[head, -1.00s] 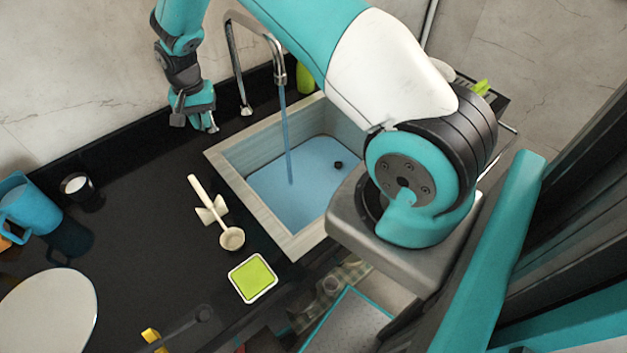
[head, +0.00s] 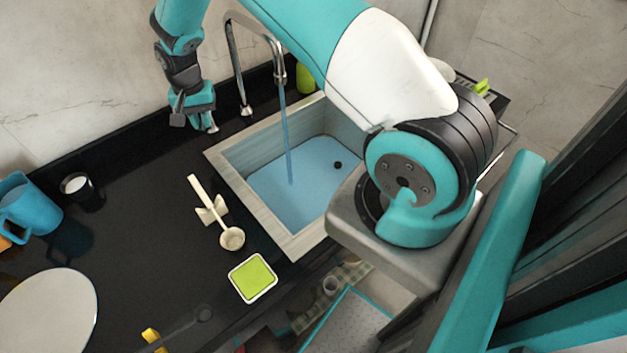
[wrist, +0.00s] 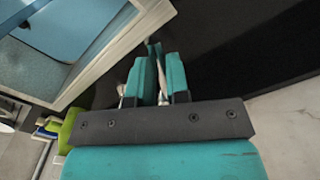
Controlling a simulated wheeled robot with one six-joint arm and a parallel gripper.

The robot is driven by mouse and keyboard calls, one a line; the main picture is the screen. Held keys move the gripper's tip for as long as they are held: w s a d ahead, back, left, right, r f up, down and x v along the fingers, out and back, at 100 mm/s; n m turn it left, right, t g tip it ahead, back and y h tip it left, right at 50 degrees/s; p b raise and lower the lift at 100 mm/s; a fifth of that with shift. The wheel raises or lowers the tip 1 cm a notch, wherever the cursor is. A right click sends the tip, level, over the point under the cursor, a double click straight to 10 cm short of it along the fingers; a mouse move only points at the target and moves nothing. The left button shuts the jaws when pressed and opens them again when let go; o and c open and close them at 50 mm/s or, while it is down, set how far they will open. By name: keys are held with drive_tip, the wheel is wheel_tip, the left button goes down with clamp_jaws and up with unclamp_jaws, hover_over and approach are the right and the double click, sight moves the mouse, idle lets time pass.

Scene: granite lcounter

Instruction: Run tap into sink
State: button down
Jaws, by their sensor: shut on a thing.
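The tap (head: 236,62) is a tall chrome spout at the back of the sink, curving over the basin. A blue stream of water (head: 287,135) runs from its mouth into the sink (head: 240,190), which has a pale rim and a blue-looking bottom with a dark drain. My gripper (head: 196,124) is by the back wall, left of the tap's base, fingers pointing down. In the wrist view its teal fingers (wrist: 158,78) are close together around a slim metallic piece, seemingly the tap's handle; most of it is hidden by the fingers.
A white ladle (head: 231,238) and a green-topped square (head: 253,278) lie on the black counter left of the sink. A blue mug (head: 30,207), a dark cup (head: 77,186) and a white plate (head: 48,312) are further left. A green bottle (head: 305,78) stands behind the sink.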

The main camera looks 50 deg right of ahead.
drive_tip(key=shift+s+d+n, duration=0.25)
drive_tip(key=shift+d+n, duration=0.2)
drive_tip(key=shift+n, duration=0.4)
drive_tip(key=shift+s+d+n, duration=0.25)
drive_tip(key=shift+d+n, duration=0.2)
drive_tip(key=shift+n, duration=0.4)
drive_tip(key=shift+s+d+n, duration=0.25)
drive_tip(key=shift+d+n, duration=0.5)
drive_tip(key=shift+n, duration=0.45)
drive_tip(key=shift+c, duration=1.4)
unclamp_jaws()
wheel_tip(320, 180, up, 7)
drive_tip(key=p, duration=0.4)
